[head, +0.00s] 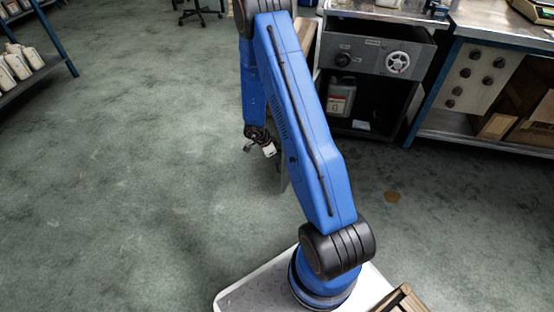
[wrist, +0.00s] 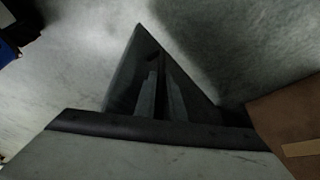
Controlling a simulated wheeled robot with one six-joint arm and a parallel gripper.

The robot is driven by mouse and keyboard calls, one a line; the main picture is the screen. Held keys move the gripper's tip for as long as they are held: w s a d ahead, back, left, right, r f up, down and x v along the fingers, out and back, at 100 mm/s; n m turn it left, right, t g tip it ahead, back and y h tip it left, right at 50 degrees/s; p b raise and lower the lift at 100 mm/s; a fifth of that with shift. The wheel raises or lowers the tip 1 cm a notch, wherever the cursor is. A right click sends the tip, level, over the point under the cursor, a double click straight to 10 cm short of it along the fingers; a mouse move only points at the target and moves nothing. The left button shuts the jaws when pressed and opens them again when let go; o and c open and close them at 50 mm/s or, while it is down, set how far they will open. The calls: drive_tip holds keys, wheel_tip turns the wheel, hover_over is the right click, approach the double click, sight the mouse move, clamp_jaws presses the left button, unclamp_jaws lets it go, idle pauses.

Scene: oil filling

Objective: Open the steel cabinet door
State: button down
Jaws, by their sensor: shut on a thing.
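The steel cabinet (head: 350,62) stands at the upper right of the head view, behind my blue arm. Its lower compartment shows a dark, open interior. A grey panel edge (head: 284,172), apparently the swung-out door, shows beside my arm, mostly hidden by it. My gripper (head: 262,146) is small and low at the end of my arm, left of the cabinet. In the wrist view, its two grey fingers (wrist: 160,92) are close together against a dark grey triangular panel (wrist: 124,82), apparently the door. The exact contact and the handle cannot be made out.
A grey jug (head: 341,97) stands inside the cabinet. A workbench (head: 490,125) with boxes below is to its right, and a shelf with white bottles (head: 15,65) is at far left. The left floor is clear.

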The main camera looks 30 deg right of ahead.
drive_tip(key=c, duration=1.8)
unclamp_jaws()
drive_tip(key=shift+c, duration=0.2)
drive_tip(key=shift+r, duration=0.1)
drive_tip(key=v, duration=1.7)
drive_tip(key=shift+w+r, duration=0.1)
